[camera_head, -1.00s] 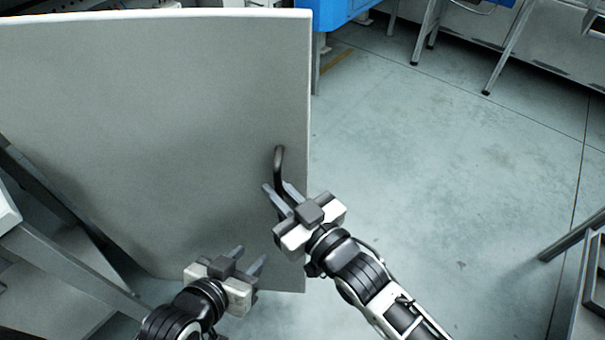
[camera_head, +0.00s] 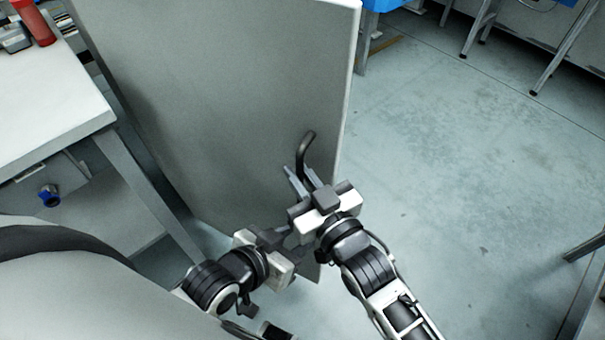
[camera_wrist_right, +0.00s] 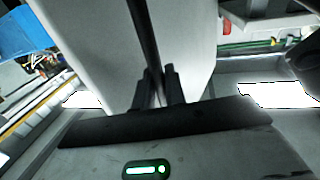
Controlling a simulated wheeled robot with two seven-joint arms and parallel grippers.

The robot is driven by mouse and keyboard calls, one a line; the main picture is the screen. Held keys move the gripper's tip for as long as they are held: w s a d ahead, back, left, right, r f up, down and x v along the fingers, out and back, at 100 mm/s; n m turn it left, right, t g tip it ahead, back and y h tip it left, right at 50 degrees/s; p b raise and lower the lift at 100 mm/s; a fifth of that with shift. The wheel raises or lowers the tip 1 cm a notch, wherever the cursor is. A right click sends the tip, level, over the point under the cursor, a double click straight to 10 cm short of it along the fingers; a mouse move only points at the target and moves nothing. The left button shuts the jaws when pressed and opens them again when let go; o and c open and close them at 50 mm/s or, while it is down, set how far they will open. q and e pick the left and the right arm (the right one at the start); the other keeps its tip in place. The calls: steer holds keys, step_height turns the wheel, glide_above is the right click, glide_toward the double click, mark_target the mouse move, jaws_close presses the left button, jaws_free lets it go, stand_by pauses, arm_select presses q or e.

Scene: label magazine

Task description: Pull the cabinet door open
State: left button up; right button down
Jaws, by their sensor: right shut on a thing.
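The cabinet door (camera_head: 220,90) is a large plain grey panel in the head view, standing at an angle away from the workbench side. Its dark curved handle (camera_head: 307,145) is near the right edge. My right gripper (camera_head: 298,180) is shut on the lower part of this handle. In the right wrist view the dark handle bar (camera_wrist_right: 145,35) runs down between the two fingers (camera_wrist_right: 160,85), with the pale door panel (camera_wrist_right: 188,40) behind it. My left gripper (camera_head: 287,243) is low in front of the door, just left of the right gripper, its fingers apart and empty, partly overlapped. The cabinet's inside is not clearly visible.
A white-topped workbench (camera_head: 45,85) with grey legs stands at the left, with a red object (camera_head: 38,22) on top. Bare floor (camera_head: 455,170) lies open to the right of the door. A metal stand (camera_head: 585,270) is at the lower right edge.

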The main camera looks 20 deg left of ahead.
steer(key=c, duration=1.5)
jaws_free()
steer(key=shift+a, duration=0.15)
steer(key=shift+c, duration=0.2)
steer(key=shift+s+d, duration=0.1)
steer(key=shift+d, duration=0.1)
steer(key=v, duration=1.5)
steer(key=shift+s+d, duration=0.25)
steer(key=shift+r, duration=0.1)
